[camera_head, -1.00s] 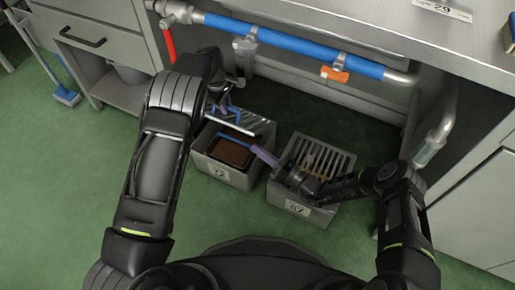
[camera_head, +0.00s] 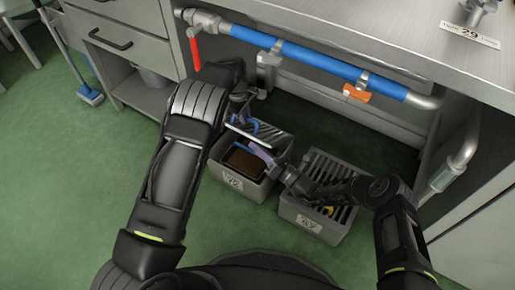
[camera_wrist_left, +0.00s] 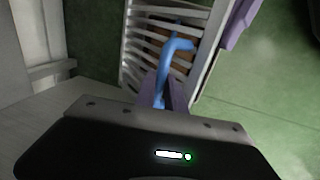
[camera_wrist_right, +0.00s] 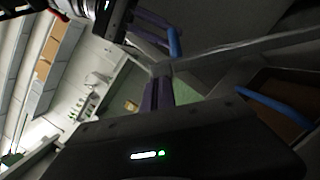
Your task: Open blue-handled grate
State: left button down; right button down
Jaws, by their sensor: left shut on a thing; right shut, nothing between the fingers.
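The left grey floor box (camera_head: 228,181) has its slatted grate (camera_head: 250,137) tilted up, showing a brown inside. My left gripper (camera_head: 243,124) is shut on the blue handle of that grate at the back of the box. In the left wrist view the purple fingers (camera_wrist_left: 165,95) close around the blue handle (camera_wrist_left: 175,48). My right gripper (camera_head: 258,152) is shut and empty, its purple fingers over the right side of the box opening, close to the raised grate. Whether they touch it I cannot tell. The right wrist view also shows the blue handle (camera_wrist_right: 174,42).
A second grey box (camera_head: 310,222) with a closed slatted grate stands to the right, partly under my right arm. A blue pipe (camera_head: 300,57) with a red lever (camera_head: 194,50) and an orange valve handle (camera_head: 357,93) runs above, under the steel bench.

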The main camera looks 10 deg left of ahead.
pick_arm(q)
jog(key=shift+d+f, duration=0.15)
jog(key=shift+d, duration=0.15)
jog(key=shift+s+f, duration=0.1)
jog(key=shift+s, duration=0.05)
pick_arm(e)
jog(key=shift+w+d+r+m, duration=0.3)
jog(key=shift+w+r, duration=0.25)
jog(key=shift+r, duration=0.15)
pick_arm(q)
jog(key=c, duration=1.4)
grip_release()
jog(key=shift+s+a, duration=0.1)
jog(key=shift+a, duration=0.15)
pick_arm(e)
jog(key=shift+w+d+r, duration=0.1)
jog(key=shift+w, duration=0.1)
jog(key=shift+s, duration=0.15)
jog(key=shift+s+f, duration=0.1)
jog(key=shift+f, duration=0.1)
pick_arm(q)
notch_tip(320, 180, up, 8)
jog(key=shift+s, duration=0.4)
pick_arm(e)
jog(key=shift+a, duration=0.2)
pick_arm(q)
jog(key=shift+f, duration=0.15)
